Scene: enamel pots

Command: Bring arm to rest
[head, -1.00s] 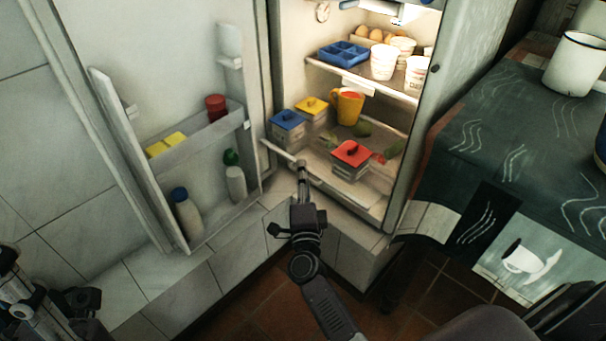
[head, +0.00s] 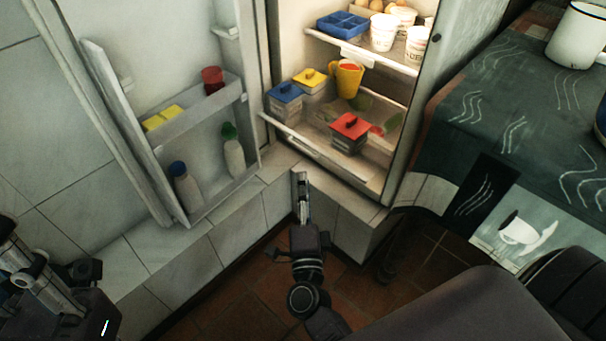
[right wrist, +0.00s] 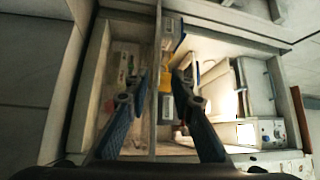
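My right gripper (head: 301,188) is in front of the open fridge (head: 340,190), below its front edge in the head view. In the right wrist view my right gripper (right wrist: 160,85) shows two blue-grey fingers spread apart with nothing held between them. It appears clear of the fridge and the pots. My left arm (head: 45,285) is at the lower left edge of the head view; its finger opening cannot be made out.
The fridge holds a red-lidded pot (head: 349,134), a blue-lidded pot (head: 286,98), a yellow-lidded pot (head: 311,82) and a yellow mug (head: 347,79). The open door (head: 125,135) with bottles stands left. A counter (head: 490,120) with a white mug (head: 577,36) stands right.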

